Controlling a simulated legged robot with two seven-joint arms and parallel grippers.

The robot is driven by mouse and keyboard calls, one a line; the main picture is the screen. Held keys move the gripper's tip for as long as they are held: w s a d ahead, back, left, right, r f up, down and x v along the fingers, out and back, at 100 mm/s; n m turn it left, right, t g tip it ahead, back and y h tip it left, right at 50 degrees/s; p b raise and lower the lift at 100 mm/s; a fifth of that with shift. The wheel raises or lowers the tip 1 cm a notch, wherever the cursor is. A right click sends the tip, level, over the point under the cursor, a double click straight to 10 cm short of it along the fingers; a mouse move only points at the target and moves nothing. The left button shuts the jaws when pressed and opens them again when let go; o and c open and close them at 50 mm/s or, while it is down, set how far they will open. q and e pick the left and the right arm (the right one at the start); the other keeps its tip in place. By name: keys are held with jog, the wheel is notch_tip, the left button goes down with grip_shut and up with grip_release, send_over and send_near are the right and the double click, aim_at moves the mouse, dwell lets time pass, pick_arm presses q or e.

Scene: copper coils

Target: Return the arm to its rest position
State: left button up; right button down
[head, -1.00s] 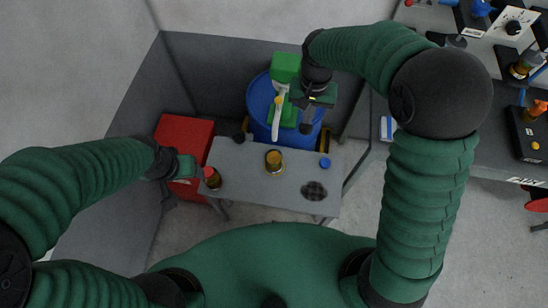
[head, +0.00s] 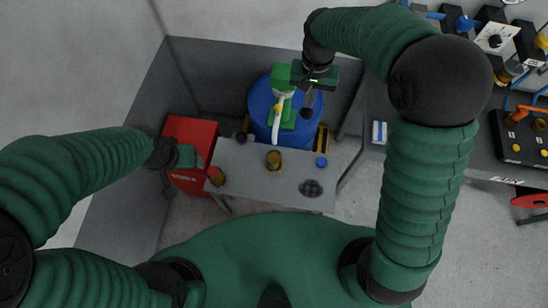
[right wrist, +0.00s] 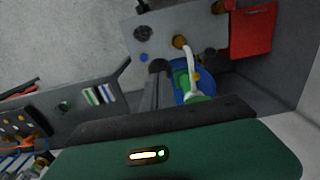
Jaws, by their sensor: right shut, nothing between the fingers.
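My right arm reaches in from the right in the head view and bends over at the top. Its gripper (head: 306,113) hangs above the blue drum, with its fingers shut and nothing between them. In the right wrist view the closed fingers (right wrist: 158,66) point towards the drum and table. My left gripper (head: 187,156) is at the left, over the red cabinet and close to the table's left end. I cannot tell whether its fingers are open or shut.
The grey table (head: 240,185) carries a brass-coloured coil (head: 273,160), a red-topped coil (head: 215,176), a blue cap (head: 321,162) and a dark round item (head: 311,188). Behind stand the blue drum (head: 262,105) with a green-and-white device (head: 281,80), and the red cabinet (head: 190,135). A cluttered workbench (head: 470,150) is at right.

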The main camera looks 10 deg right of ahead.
jog(key=shift+r+p, duration=0.45)
jog(key=shift+r, duration=0.5)
pick_arm(q)
jog(key=shift+r, duration=0.75)
pick_arm(e)
jog(key=shift+f, duration=0.1)
jog(key=s+d+f+n+t, duration=0.1)
jog(key=s+d+n, duration=0.15)
jog(key=s, duration=0.45)
jog(key=s+d+f+n+t, duration=0.1)
jog(key=s+d+t, duration=0.15)
jog(key=s, duration=0.45)
pick_arm(q)
jog(key=s+b+x, duration=0.2)
jog(key=b+x, duration=0.7)
jog(key=s+f+b+x, duration=0.1)
jog(key=s+b+x, duration=0.1)
jog(key=b+x, duration=0.6)
jog(key=shift+f+b, duration=0.35)
jog(key=shift+b, duration=0.5)
pick_arm(e)
notch_tip(320, 180, down, 19)
jog(key=shift+s+d+r+g, duration=0.15)
jog(key=shift+s+d+g, duration=0.1)
jog(key=shift+s+g, duration=0.2)
pick_arm(q)
jog(key=shift+w, duration=0.1)
pick_arm(e)
jog(key=shift+w, duration=0.15)
